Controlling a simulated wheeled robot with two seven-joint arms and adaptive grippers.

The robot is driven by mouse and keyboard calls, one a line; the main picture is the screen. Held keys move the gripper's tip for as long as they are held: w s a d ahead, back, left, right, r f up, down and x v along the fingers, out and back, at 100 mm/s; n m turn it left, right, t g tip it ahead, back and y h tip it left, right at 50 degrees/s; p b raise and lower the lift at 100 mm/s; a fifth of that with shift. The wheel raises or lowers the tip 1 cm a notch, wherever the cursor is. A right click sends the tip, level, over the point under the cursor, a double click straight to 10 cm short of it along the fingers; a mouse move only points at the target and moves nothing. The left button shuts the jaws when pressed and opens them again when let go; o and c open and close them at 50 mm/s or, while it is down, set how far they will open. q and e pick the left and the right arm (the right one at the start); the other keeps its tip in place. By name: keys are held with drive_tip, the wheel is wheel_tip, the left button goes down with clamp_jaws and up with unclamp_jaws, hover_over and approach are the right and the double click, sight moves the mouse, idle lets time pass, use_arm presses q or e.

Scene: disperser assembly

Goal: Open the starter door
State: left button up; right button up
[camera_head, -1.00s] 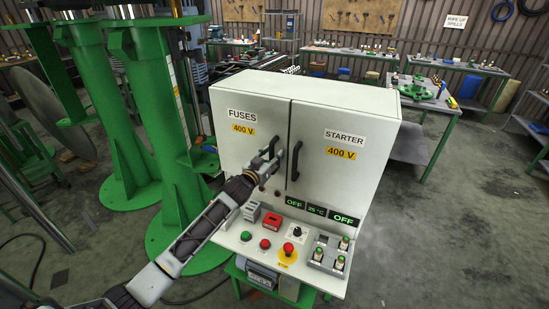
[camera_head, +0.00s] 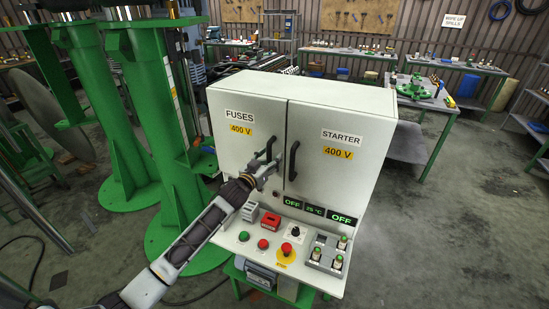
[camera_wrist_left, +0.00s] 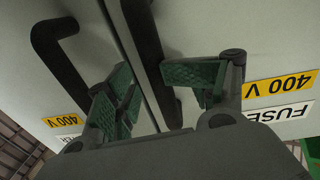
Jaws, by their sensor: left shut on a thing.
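The starter door (camera_head: 338,165) is the right door of the pale cabinet, with a STARTER 400 V label. It looks shut. Its black handle (camera_head: 294,161) stands near the centre seam, with no gripper on it; it also shows in the left wrist view (camera_wrist_left: 48,62). The fuses door (camera_head: 232,148) to its left looks shut too. My left gripper (camera_head: 264,169) is at the fuses door's handle (camera_head: 270,147). In the left wrist view its green-padded fingers (camera_wrist_left: 160,92) are on either side of that handle (camera_wrist_left: 146,38), shut on it. My right gripper is out of view.
Below the doors a control panel holds a red emergency button (camera_head: 286,248), other buttons and OFF displays (camera_head: 342,218). Green columns (camera_head: 172,150) stand close on the left. A green-legged workbench (camera_head: 440,105) is at the right. The floor right of the cabinet is clear.

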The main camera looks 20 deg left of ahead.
use_arm(q)
drive_tip(key=s+a+n+y, duration=0.1)
drive_tip(key=s+a, duration=0.6)
drive_tip(key=s, duration=0.1)
drive_tip(key=shift+a+y, duration=0.25)
drive_tip(key=shift+y, duration=0.05)
idle(0.4)
idle(0.3)
